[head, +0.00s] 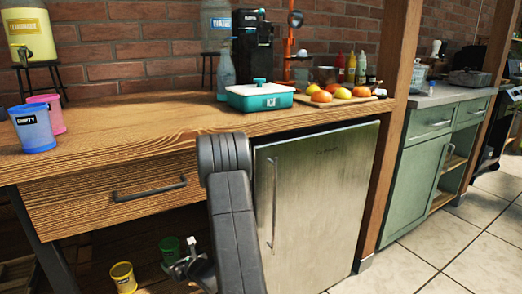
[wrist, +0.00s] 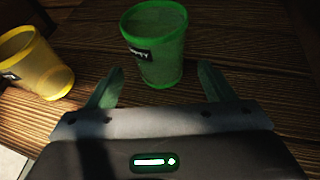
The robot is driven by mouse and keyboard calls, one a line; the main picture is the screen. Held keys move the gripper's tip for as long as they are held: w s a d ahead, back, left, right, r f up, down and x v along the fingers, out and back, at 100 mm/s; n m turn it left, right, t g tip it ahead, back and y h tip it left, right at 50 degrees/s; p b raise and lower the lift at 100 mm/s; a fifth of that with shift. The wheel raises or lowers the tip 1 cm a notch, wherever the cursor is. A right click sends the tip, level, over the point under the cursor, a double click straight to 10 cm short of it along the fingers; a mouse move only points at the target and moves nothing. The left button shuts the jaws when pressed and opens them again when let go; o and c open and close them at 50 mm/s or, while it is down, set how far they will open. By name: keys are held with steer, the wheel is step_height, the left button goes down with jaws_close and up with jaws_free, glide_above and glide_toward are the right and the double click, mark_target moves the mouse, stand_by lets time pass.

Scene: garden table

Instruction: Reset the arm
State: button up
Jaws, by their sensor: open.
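My gripper (wrist: 160,82) is open and empty, with its two fingers spread apart in the wrist view. A green cup (wrist: 155,45) with a dark label stands upright just beyond the fingertips, roughly centred between them. I cannot tell the exact gap. In the head view my gripper (head: 188,262) is low, under the wooden table, beside the green cup (head: 169,246). My own arm bends down in front of the drawer and partly hides this area.
A yellow cup (wrist: 35,62) stands left of the green one on the lower shelf. The drawer (head: 115,192) and tabletop (head: 130,118) are above, the steel fridge (head: 330,190) to the right. Blue (head: 33,130) and pink (head: 50,108) cups and a teal box (head: 260,97) are on top.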

mark_target(167, 246)
steer(key=b+x, duration=0.1)
steer(key=x, duration=0.4)
steer(key=shift+w+a+f, duration=0.15)
steer(key=shift+f, duration=0.1)
steer(key=shift+w+a+r, duration=0.1)
steer(key=shift+r, duration=0.2)
steer(key=shift+r+p, duration=0.8)
steer(key=shift+r, duration=0.8)
